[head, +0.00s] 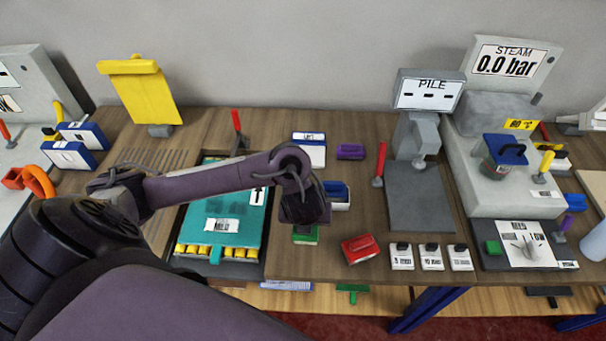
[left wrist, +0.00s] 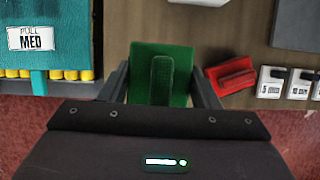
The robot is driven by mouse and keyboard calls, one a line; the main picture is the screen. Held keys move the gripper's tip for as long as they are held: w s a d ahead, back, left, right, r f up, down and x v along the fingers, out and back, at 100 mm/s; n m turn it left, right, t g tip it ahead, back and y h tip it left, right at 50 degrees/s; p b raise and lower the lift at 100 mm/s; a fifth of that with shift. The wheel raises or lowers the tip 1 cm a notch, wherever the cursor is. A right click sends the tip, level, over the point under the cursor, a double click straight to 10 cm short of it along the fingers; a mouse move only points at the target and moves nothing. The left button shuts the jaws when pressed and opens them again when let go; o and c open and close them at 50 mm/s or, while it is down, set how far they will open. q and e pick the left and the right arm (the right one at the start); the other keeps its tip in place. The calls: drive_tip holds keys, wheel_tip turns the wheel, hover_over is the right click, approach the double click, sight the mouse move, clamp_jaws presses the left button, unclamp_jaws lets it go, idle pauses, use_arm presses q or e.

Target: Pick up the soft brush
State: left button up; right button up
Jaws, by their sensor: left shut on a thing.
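A green block with a raised green handle (left wrist: 163,72), brush-like in shape, sits between the two fingers of my left gripper (left wrist: 161,90) in the left wrist view. The fingers are shut on its sides. In the head view the green block (head: 305,236) shows just below my left gripper (head: 305,222), near the front edge of the table, partly hidden by the wrist. I cannot tell whether it still touches the table. No label names it as the soft brush; its bristles are hidden. My right gripper is not in view.
A red block with a handle (head: 360,249) lies close on the right, with white labelled blocks (head: 431,257) beyond it. A teal panel (head: 222,224) on yellow rollers is on the left. A blue-and-white brush (head: 339,203) and a purple block (head: 350,152) are farther back.

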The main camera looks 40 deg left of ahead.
use_arm(q)
drive_tip(key=shift+w+a+r, duration=0.1)
drive_tip(key=shift+r, duration=0.55)
drive_tip(key=shift+a+r, duration=0.3)
drive_tip(key=shift+a, duration=0.05)
drive_tip(key=shift+d+r, duration=0.15)
drive_tip(key=shift+r, duration=0.55)
drive_tip(key=shift+s+r, duration=0.2)
drive_tip(key=shift+r, duration=0.85)
drive_tip(key=shift+s+r, duration=0.15)
drive_tip(key=shift+r, duration=0.85)
